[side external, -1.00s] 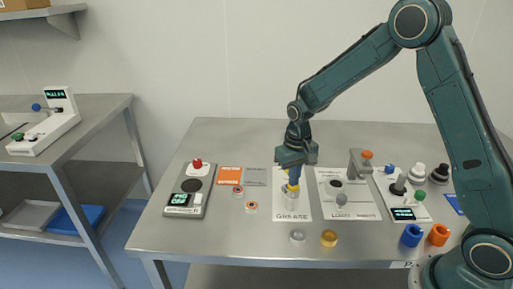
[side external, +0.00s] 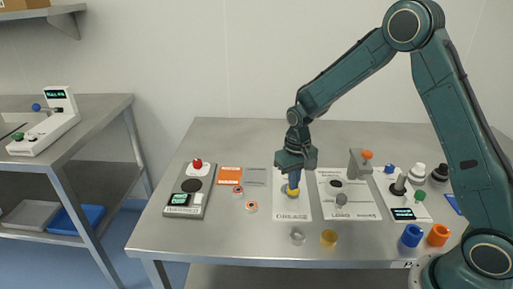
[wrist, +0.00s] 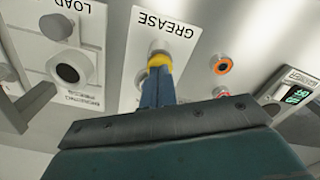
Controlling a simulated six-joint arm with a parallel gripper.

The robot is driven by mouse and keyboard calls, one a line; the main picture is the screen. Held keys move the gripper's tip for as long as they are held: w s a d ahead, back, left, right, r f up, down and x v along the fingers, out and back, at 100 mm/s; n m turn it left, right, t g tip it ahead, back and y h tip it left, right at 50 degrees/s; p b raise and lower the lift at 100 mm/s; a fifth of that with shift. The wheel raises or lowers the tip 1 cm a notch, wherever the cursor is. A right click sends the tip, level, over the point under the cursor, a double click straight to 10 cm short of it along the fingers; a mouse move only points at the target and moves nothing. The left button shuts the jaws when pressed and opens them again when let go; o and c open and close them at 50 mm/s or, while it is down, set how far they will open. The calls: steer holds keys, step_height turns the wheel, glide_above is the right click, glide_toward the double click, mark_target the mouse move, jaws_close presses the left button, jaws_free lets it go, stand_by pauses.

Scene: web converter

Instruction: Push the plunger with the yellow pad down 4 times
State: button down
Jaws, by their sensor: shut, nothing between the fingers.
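The plunger with the yellow pad (side external: 292,192) stands on the white plate marked GREASE (side external: 292,211). In the wrist view the yellow pad (wrist: 159,61) sits at the tips of my blue fingers, with a grey round part of the plunger beyond it. My gripper (side external: 293,184) points down, shut and empty, directly over the pad. Its fingertips (wrist: 158,76) appear to touch the pad and hide part of it. The plunger's exact height is hard to tell.
To the right is a plate marked LOAD (side external: 347,207) with a grey post and orange knob (side external: 367,154). To the left is a grey box with a red button (side external: 197,163). Small caps stand along the front edge.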

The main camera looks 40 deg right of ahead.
steer(key=shift+r, duration=1.85)
steer(key=shift+f, duration=1.75)
stand_by(0.5)
steer(key=shift+r, duration=1.75)
steer(key=shift+r, duration=0.1)
steer(key=shift+r, duration=2.95)
